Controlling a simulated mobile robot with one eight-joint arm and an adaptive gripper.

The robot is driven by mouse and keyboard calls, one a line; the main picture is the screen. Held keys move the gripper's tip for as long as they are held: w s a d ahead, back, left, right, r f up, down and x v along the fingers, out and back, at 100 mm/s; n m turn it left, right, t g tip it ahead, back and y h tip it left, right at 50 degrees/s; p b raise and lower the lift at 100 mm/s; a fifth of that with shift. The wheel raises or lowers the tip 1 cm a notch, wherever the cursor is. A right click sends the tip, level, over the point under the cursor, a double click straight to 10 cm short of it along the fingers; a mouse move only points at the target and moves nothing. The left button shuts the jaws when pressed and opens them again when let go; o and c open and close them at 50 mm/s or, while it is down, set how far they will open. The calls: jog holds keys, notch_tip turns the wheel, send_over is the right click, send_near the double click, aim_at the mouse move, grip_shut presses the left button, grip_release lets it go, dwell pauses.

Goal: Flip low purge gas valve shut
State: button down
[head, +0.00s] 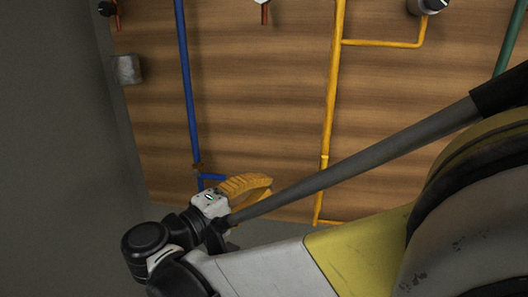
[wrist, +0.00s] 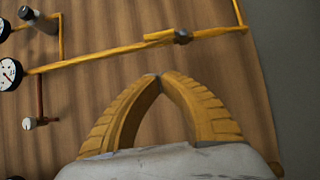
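In the wrist view, a small valve (wrist: 182,37) sits on the yellow pipe (wrist: 110,55), with a yellow lever handle (wrist: 158,36) lying roughly along the pipe. I take this to be the low purge gas valve, though no label shows. In the head view the yellow pipe (head: 332,90) runs down the panel; its valve is too small to make out clearly. My gripper (wrist: 158,76) has its yellow fingers curved together with the tips meeting and nothing between them. The tips are just below the valve in the wrist picture. The gripper also shows in the head view (head: 268,183), low before the panel.
The wooden panel (head: 260,110) carries a blue pipe (head: 184,70), a green pipe (head: 508,45) and a grey box (head: 127,69). A gauge (wrist: 10,74) and a white-ended fitting (wrist: 29,123) are at the left in the wrist view. Grey wall lies left of the panel.

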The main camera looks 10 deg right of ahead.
jog(key=s+d+b+x, duration=0.1)
jog(key=b+x, duration=0.3)
jog(key=x, duration=0.9)
jog(key=shift+s+d, duration=0.3)
jog(key=shift+s, duration=0.3)
jog(key=shift+d+r+p, duration=0.1)
jog(key=shift+r+p, duration=0.05)
jog(key=shift+p, duration=0.3)
